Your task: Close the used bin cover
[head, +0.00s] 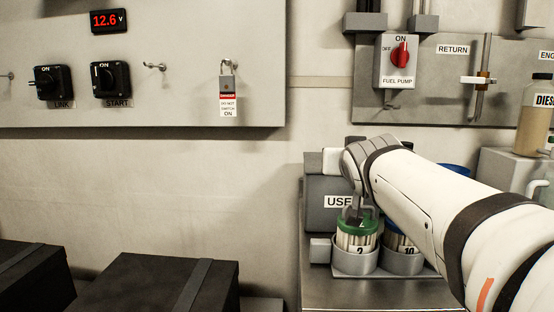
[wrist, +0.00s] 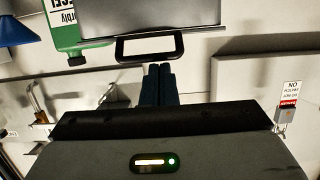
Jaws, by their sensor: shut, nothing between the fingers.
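The used bin (head: 325,218) is a grey box with a partly covered "USE…" label, left of my arm in the head view. My wrist hides much of its upper part, so I cannot tell there how its cover stands. In the wrist view a grey panel (wrist: 155,14), apparently the cover, has a black loop handle (wrist: 150,58) on its near edge. My gripper (wrist: 160,68) has its two dark fingers together and empty. The tips appear right by the handle; I cannot tell whether they touch it. The fingers are not clearly visible in the head view.
A green-rimmed jar (head: 356,238) and a blue-rimmed jar (head: 398,242) stand in grey holders in front of the bin. A diesel bottle (head: 537,115) stands at right. A fuel pump switch (head: 396,62) is on the wall behind. Black boxes (head: 150,283) are at lower left.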

